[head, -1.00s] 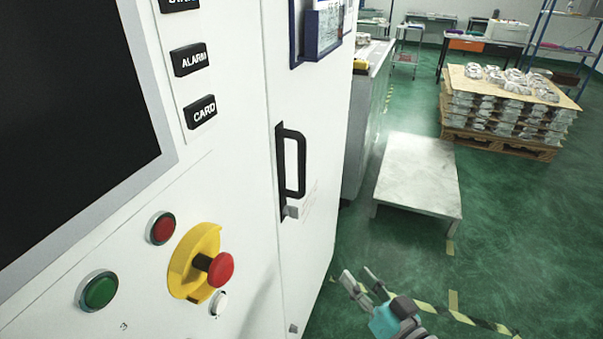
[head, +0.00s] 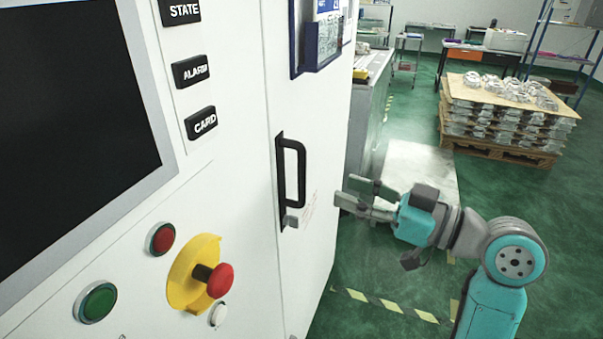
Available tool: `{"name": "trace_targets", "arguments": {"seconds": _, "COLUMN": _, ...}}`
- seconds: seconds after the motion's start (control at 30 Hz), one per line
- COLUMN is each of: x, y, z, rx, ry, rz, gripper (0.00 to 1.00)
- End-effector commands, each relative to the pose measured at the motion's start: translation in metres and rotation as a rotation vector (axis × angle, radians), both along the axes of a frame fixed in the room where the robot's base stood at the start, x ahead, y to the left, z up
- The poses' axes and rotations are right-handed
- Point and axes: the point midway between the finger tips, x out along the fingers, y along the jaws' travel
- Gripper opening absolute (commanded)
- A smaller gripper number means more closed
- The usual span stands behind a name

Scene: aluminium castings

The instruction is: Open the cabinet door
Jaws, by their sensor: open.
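The white cabinet door (head: 315,120) is closed, with its front facing right of the control panel. Its black bar handle (head: 299,172) stands upright at the door's left side, with a small grey latch piece below it. My gripper (head: 342,190) is open and empty, to the right of the handle and apart from it. Its two fingers point left toward the door at about the height of the handle's lower half.
A control panel with a red emergency stop (head: 220,280) on a yellow base and buttons is left of the door. A pallet of castings (head: 505,115) is at the back right. Green floor is free at right.

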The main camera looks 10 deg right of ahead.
Motion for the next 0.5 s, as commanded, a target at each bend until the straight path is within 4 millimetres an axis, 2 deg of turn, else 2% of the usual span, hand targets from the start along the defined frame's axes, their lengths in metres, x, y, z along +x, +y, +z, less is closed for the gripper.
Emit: {"name": "trace_targets", "arguments": {"seconds": 0.5, "x": 0.053, "y": 0.062, "z": -0.001, "rx": 0.001, "ry": 0.001, "rz": 0.002, "gripper": 0.41}}
